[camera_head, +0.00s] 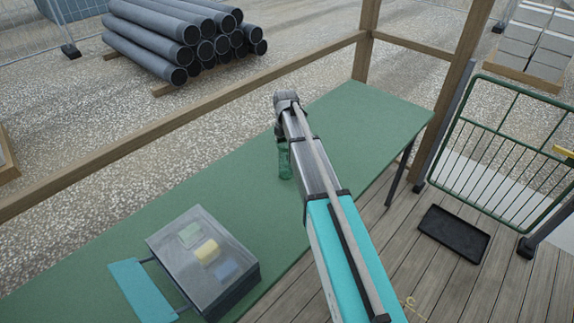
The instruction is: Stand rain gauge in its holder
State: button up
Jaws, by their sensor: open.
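A green, see-through upright piece (284,160) stands on the green table, partly behind my arm. It may be the rain gauge or its holder; I cannot tell which. My gripper (281,133) is at the far end of my arm, just above this piece, and is open. Its fingertips are small and partly hidden, and I cannot tell whether they touch the piece. No other gauge or holder can be made out.
A grey box (188,270) with green, yellow and blue patches on top sits at the table's near left. A turquoise plate (142,291) is beside it. The green table (363,125) is clear at its far right. A wooden rail (176,122) runs behind it.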

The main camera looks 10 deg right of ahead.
jog(key=shift+f+b, duration=0.65)
jog(key=shift+f, duration=0.25)
jog(key=c, duration=1.1)
jog(key=shift+c, duration=0.2)
jog(key=shift+r, duration=0.15)
